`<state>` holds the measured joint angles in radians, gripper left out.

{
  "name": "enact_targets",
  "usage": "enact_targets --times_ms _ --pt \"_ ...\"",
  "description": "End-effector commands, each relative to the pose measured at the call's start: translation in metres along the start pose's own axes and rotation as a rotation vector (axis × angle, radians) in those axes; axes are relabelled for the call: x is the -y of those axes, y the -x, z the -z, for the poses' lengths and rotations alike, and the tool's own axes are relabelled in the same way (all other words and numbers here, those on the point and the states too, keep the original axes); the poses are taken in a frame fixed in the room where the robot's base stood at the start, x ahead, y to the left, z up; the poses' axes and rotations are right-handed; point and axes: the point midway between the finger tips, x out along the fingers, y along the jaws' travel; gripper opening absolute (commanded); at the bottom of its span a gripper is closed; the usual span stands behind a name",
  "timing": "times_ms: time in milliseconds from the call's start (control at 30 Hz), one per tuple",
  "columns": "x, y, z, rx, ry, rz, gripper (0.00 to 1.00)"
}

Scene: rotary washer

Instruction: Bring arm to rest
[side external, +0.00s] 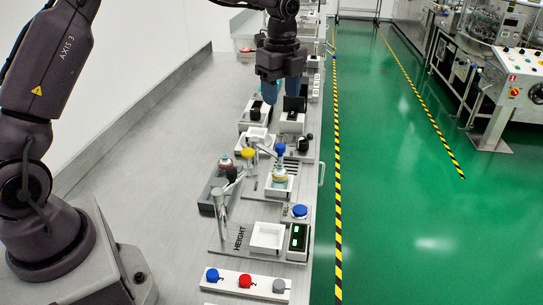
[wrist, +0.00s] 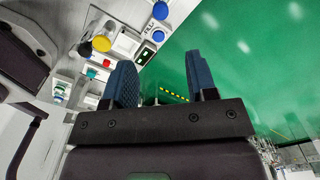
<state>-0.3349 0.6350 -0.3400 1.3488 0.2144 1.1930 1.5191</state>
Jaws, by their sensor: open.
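My gripper (side external: 281,90) hangs from my arm over the far half of the steel bench (side external: 165,145) in the side external view. It points down above the black-and-white fixtures. In the wrist view, its two blue fingertips (wrist: 160,80) stand wide apart with nothing between them. Green floor and part of a yellow-black stripe show through the gap. The exact height of the fingertips above the fixtures is hard to tell.
Below are white fixtures (side external: 255,113), a yellow-topped post (side external: 247,155), a blue-topped part (side external: 280,168) and a white square tray (side external: 267,237). A panel of blue, red and grey buttons (side external: 245,283) lies nearest. The bench's left side is clear.

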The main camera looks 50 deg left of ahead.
Motion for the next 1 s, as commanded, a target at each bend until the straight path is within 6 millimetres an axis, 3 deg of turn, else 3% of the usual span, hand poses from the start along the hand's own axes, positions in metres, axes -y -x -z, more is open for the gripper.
enact_targets --times_ms 100,200,367,567,800,1000 --pt "-0.001 -0.004 0.002 -0.008 0.138 0.003 0.52" --pt "-0.014 -0.017 0.005 -0.013 0.311 -0.026 0.52" --pt "-0.048 -0.005 0.011 0.009 0.613 -0.013 0.52" --pt "-0.105 0.027 0.020 0.017 0.986 0.066 0.52" --pt "-0.190 0.060 0.031 -0.076 1.386 0.195 0.52" --pt "-0.251 0.071 0.038 -0.225 1.558 0.278 0.52"
